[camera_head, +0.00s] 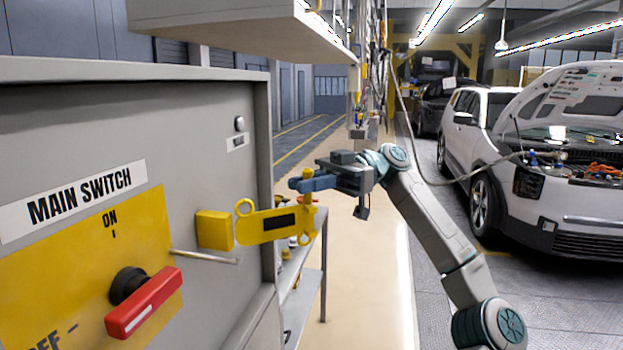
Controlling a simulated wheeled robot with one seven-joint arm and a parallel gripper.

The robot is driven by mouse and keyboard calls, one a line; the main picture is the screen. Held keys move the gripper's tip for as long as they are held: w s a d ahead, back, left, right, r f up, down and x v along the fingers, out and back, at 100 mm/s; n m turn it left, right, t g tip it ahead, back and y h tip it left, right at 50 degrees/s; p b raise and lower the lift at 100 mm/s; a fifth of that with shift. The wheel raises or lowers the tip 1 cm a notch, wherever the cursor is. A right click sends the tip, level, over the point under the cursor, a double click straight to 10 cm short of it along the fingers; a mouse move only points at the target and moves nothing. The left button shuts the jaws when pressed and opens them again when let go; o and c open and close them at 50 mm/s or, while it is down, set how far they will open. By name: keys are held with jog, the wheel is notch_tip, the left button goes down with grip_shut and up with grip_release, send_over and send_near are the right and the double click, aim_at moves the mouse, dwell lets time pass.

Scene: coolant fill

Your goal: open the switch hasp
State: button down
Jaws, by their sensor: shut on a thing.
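The yellow switch hasp (265,227), with a dark label, extends rightward from a yellow block (214,230) on the grey cabinet's front. A yellow ring stands at its upper left, and an upright yellow post rises at its right end. My gripper (307,183) is shut on that post at the hasp's free end, with its blue fingers around it. The exact contact is small and partly hidden by the fingers. The red switch handle (145,303) is on the yellow plate at lower left, under the MAIN SWITCH label (70,200).
A thin metal rod (205,257) sticks out from the cabinet (130,120) below the hasp. A shelf unit (312,270) stands behind the hasp. A grey overhead box (250,30) hangs above. A white car (540,170) with its hood up stands at right. The beige floor is clear.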

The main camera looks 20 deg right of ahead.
dwell(0.4)
jog(key=c, duration=1.5)
grip_release()
jog(key=p+v, duration=0.3)
jog(key=v, duration=1)
jog(key=shift+w+d, duration=0.25)
jog(key=shift+d, duration=0.1)
jog(key=shift+s+r, duration=0.1)
jog(key=shift+r, duration=0.05)
